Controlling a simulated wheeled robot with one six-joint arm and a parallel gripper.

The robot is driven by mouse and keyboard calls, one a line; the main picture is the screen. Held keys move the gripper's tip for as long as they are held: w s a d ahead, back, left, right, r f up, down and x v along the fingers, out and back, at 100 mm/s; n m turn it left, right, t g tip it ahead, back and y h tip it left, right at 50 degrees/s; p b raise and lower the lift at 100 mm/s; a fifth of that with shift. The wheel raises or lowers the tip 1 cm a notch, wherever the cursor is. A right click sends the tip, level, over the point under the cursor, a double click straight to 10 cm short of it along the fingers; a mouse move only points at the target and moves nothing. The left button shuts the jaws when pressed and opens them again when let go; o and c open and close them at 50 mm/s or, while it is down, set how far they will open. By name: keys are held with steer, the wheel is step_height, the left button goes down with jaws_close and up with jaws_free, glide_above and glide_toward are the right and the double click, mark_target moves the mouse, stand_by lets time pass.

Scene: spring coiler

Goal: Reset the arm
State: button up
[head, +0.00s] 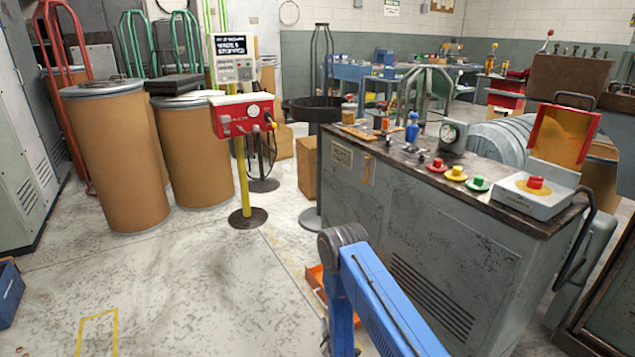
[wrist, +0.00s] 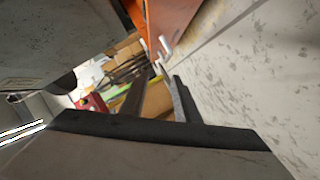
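My blue arm (head: 375,300) rises from the bottom of the head view, in front of the grey machine cabinet, with its dark joint at the top. My gripper is hidden from the head view. In the wrist view my gripper (wrist: 166,82) shows as two dark fingers with a gap between them, so it looks open, and I see nothing held. An orange panel-like thing (wrist: 168,20) with small pale pegs is close beyond the fingertips.
The grey cabinet (head: 400,235) carries red, yellow and green buttons and a red-topped switch box (head: 532,200). A red control box (head: 243,115) stands on a yellow post. Brown drums (head: 115,155) stand at left. An orange bin (head: 316,280) lies beside my arm. Floor at front left is mostly clear.

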steer(key=w+d+r+m+g, duration=0.1)
steer(key=w+d+r+m, duration=0.15)
steer(key=r, duration=0.85)
steer(key=w+d+r+m+g, duration=0.1)
steer(key=w+r, duration=0.3)
steer(key=r, duration=0.7)
steer(key=s+d+r+m+g+h, duration=0.15)
steer(key=s+d+r, duration=0.3)
steer(key=r, duration=0.65)
steer(key=s+d+r+m+g+y, duration=0.1)
steer(key=s+d+r+m+g, duration=0.3)
steer(key=r, duration=0.7)
steer(key=s+d+r+h, duration=0.1)
steer(key=s+d+r, duration=0.2)
steer(key=s+r, duration=0.6)
steer(key=s+d+r, duration=0.4)
steer(key=s+r, duration=0.1)
steer(key=s, duration=0.7)
steer(key=s+d+r+m+g, duration=0.1)
steer(key=s+d+m, duration=0.1)
steer(key=s, duration=1.1)
steer(key=s+d+r+m+g+h, duration=0.1)
steer(key=s+d+r+m, duration=0.1)
steer(key=s, duration=1.2)
steer(key=shift+d+g, duration=0.35)
steer(key=shift+d, duration=0.2)
